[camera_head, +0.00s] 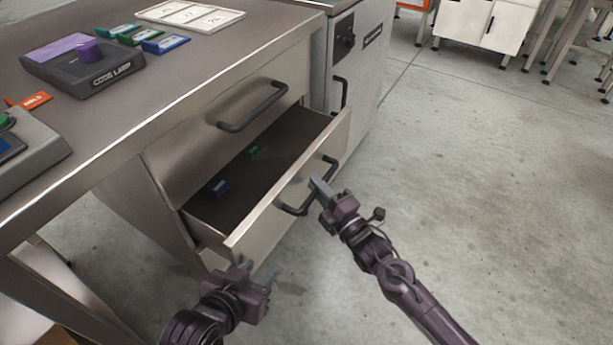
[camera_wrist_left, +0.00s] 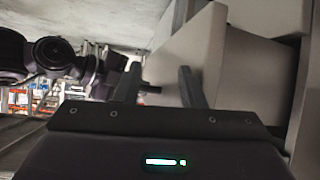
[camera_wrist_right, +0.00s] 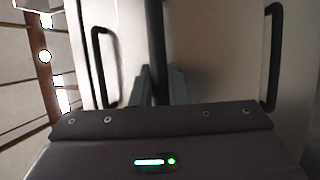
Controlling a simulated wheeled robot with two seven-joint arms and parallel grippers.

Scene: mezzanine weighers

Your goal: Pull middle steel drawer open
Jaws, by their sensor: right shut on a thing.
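The middle steel drawer (camera_head: 285,200) stands well open under the bench, showing its dark interior. Its dark bar handle (camera_head: 331,170) is on the front panel. My right gripper (camera_head: 320,187) is shut on this handle; in the right wrist view the bar (camera_wrist_right: 156,45) runs between the fingers. My left gripper (camera_head: 259,271) is open and empty, low beside the drawer's near-left front corner. The left wrist view shows its spread fingers (camera_wrist_left: 160,88) with the steel drawer panel (camera_wrist_left: 190,50) behind them.
The upper drawer's handle (camera_head: 252,107) is above, that drawer shut. A grey cabinet (camera_head: 362,70) stands beyond. The bench top (camera_head: 190,70) carries devices and a tray. The concrete floor at right is clear.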

